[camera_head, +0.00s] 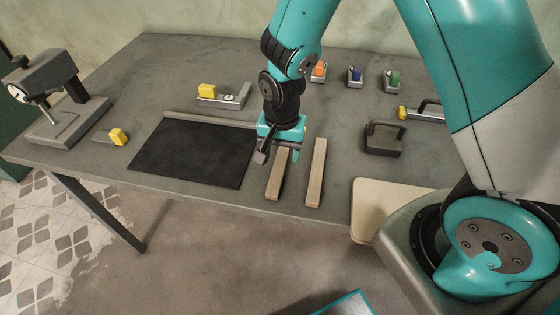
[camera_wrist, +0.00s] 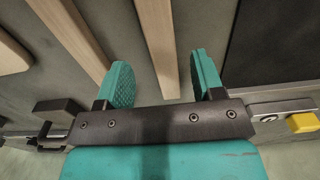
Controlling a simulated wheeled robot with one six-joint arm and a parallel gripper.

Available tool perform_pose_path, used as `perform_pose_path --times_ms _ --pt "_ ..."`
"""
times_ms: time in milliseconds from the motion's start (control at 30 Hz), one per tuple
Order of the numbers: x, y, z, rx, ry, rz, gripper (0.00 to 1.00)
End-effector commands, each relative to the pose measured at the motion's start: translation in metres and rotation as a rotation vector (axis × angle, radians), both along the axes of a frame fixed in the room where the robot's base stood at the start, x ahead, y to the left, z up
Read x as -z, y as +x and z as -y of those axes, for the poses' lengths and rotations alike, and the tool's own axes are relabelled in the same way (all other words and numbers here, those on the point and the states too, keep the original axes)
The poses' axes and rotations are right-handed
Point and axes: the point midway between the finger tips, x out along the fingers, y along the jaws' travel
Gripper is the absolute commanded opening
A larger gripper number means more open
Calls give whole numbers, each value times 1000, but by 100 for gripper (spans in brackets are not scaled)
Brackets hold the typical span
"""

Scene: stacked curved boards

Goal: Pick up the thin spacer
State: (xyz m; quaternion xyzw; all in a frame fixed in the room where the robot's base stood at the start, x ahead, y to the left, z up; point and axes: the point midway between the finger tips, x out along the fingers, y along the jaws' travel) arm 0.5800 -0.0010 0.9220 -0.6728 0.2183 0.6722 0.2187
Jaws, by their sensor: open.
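Two narrow light-wood strips lie side by side near the table's front edge, left strip (camera_head: 275,185) and right strip (camera_head: 316,172) in the head view. I cannot tell for sure which is the thin spacer. My gripper (camera_head: 279,154) is open above the left strip and hides its far end. In the wrist view, the open fingers of my gripper (camera_wrist: 163,78) stand either side of that strip (camera_wrist: 158,40), with gaps on both sides. The right strip (camera_wrist: 72,40) passes outside the fingers there. I cannot tell the fingers' height above the table.
A black mat (camera_head: 195,153) lies left of the strips. A dark handled block (camera_head: 384,139) and a cream board (camera_head: 375,210) are to the right. A yellow-tipped metal tool (camera_head: 224,95) lies behind the mat. A grey press-like device (camera_head: 56,95) stands far left. Small coloured items line the back.

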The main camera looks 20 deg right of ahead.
Motion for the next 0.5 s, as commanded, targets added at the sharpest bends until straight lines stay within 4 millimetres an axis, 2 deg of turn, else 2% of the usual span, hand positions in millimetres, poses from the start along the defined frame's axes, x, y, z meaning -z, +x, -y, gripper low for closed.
perform_pose_path --times_ms 233,500 --pt "31 3 -1 0 0 -3 62" --pt "36 3 -1 0 0 -1 62"
